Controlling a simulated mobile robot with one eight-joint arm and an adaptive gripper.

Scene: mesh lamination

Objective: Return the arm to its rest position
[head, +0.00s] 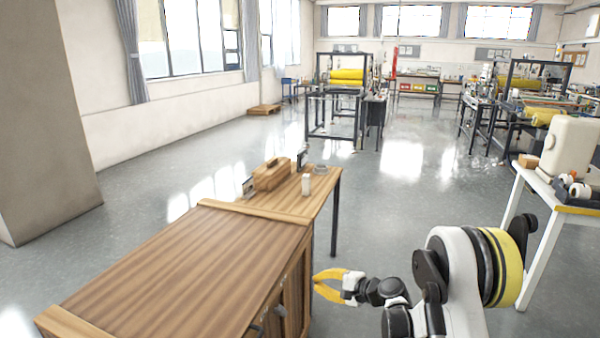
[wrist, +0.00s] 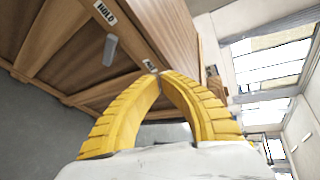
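My gripper (head: 316,282) has two yellow fingers and is in the head view to the right of the wooden cabinet's front side, below its top. In the wrist view the ribbed fingers of my gripper (wrist: 160,76) arch together, and their tips appear to meet. Nothing shows between them, so it looks shut and empty. The white and black arm with a yellow band (head: 510,268) is mine and stretches in from the lower right.
The wooden cabinet (head: 190,265) stands close to the gripper; its doors and handle (wrist: 110,48) fill the wrist view's upper left. A wooden table (head: 322,183) with small items adjoins it. A white table (head: 560,200) stands at right. The floor between is open.

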